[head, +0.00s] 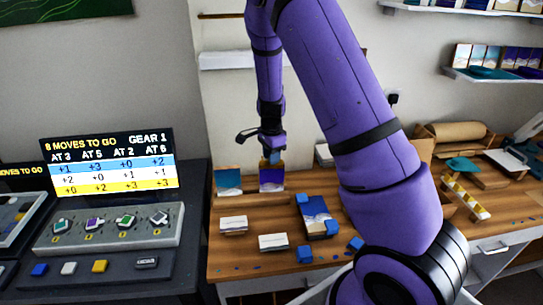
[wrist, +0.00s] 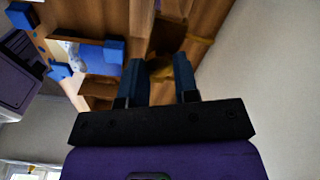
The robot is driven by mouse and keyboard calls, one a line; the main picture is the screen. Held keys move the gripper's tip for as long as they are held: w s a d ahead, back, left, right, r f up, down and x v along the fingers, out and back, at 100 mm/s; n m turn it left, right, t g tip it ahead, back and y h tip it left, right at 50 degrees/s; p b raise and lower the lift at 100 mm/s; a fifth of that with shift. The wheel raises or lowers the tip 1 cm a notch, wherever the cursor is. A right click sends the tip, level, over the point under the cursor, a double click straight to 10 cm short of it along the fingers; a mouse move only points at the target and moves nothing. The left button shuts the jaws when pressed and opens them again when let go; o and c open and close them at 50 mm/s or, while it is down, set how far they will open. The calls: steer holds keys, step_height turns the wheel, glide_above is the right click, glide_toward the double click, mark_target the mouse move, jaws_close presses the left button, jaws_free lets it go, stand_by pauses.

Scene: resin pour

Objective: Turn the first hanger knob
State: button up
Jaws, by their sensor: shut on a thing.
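My gripper (head: 271,157) points down at the back of the wooden bench, at the top edge of a small purple and yellow picture panel (head: 271,181). In the wrist view its two blue fingers (wrist: 160,75) stand apart with a dark, yellow-edged thing between them, which looks like this panel. The grip itself is small and partly hidden. A row of knobs (head: 94,223) sits on the grey console (head: 120,237) at the left, far from my gripper. I cannot tell which knob is the hanger knob.
A blue and sand picture panel (head: 228,181) stands just left of my gripper. White blocks (head: 233,224), a dark blue picture board (head: 316,216) and several blue cubes (head: 304,254) lie in front. A lit score screen (head: 110,163) stands behind the console. My arm hides the bench's middle right.

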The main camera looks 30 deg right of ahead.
steer(key=shift+m, duration=0.9)
steer(key=o, duration=0.9)
steer(key=shift+o, duration=0.2)
steer(key=shift+r, duration=0.1)
step_height(320, 180, up, 11)
steer(key=shift+f, duration=0.2)
